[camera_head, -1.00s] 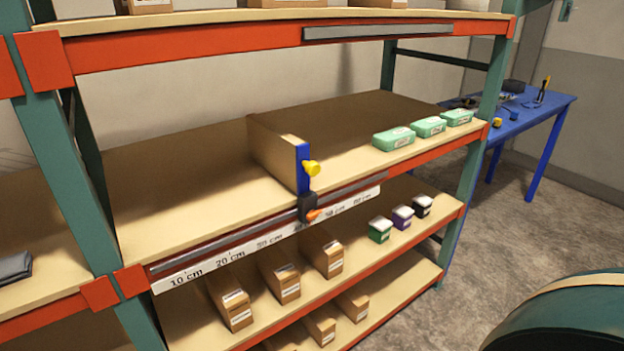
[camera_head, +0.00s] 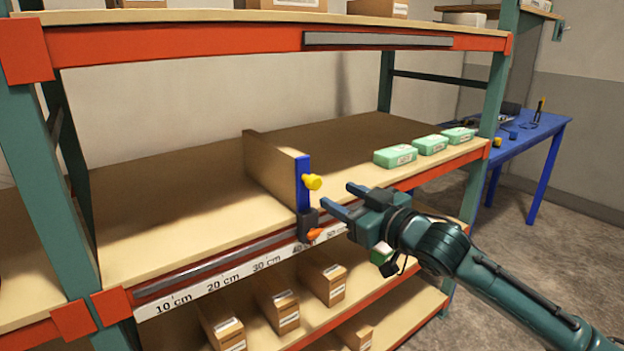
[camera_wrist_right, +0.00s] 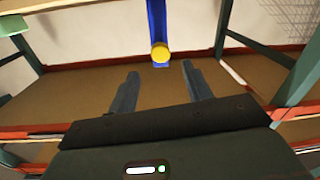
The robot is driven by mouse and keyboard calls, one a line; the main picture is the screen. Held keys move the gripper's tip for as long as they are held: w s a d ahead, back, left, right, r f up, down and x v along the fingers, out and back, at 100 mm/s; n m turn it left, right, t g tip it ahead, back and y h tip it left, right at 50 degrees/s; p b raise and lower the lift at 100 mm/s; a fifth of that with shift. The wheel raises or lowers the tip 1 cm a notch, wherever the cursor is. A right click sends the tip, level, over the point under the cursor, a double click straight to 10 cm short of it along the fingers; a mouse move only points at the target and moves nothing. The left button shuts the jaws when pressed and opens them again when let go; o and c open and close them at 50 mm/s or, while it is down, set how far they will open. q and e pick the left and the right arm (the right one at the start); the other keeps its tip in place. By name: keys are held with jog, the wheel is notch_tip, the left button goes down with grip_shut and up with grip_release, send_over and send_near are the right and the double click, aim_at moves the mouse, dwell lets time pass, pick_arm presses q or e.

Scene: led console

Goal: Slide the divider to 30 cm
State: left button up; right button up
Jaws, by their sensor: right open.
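The divider (camera_head: 275,163) is a brown upright panel on the middle shelf, with a blue front strip (camera_head: 303,187) and a yellow knob (camera_head: 313,182). A dark slider with an orange lever (camera_head: 315,234) sits at its foot on the rail, a little right of the 40 cm label. The scale (camera_head: 220,283) runs along the shelf's front edge; the 30 cm label (camera_head: 266,264) lies left of the divider. My right gripper (camera_head: 338,198) is open and empty, just right of the knob and apart from it. In the right wrist view the knob (camera_wrist_right: 160,52) shows ahead between the fingers. My left gripper is not in view.
Several green boxes (camera_head: 395,156) stand on the shelf right of the divider. The shelf left of the divider is clear. Cardboard boxes (camera_head: 324,283) stand on the shelf below. A blue table (camera_head: 520,140) stands at the back right.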

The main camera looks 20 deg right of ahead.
aim_at(306, 175)
jog(key=p+x, duration=0.1)
jog(key=x, duration=1)
jog(key=shift+w+a, duration=0.1)
jog(key=shift+w, duration=0.05)
grip_shut()
